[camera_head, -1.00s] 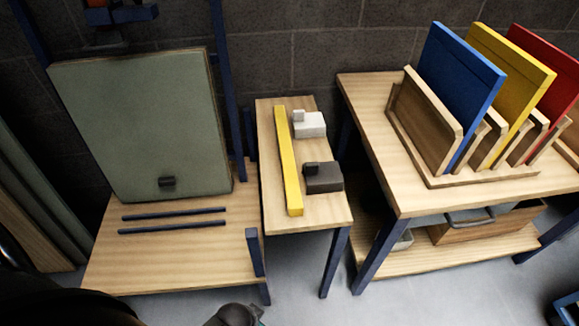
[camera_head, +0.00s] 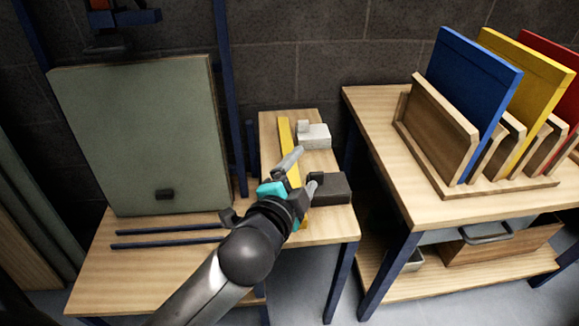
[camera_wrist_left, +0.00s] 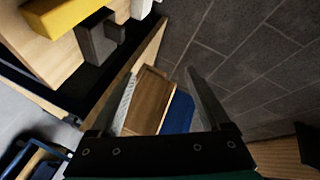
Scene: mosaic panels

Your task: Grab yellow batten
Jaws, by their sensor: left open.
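The yellow batten (camera_head: 284,137) lies lengthwise on the small wooden table (camera_head: 322,227); its middle is partly covered by my left gripper in the head view. Its end also shows at the top left of the left wrist view (camera_wrist_left: 65,14). My left gripper (camera_head: 309,163) is over the table and the batten, with its two fingers apart and pointing up and right. In the left wrist view the gripper (camera_wrist_left: 162,75) has nothing between its fingers, and the batten lies outside them to the left. My right gripper is not in view.
A white block (camera_head: 315,137) and a dark grey block (camera_head: 331,188) sit on the small table right of the batten. A green panel (camera_head: 140,130) and two dark bars (camera_head: 170,241) are left. A rack (camera_head: 433,120) holds blue, yellow and red panels right.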

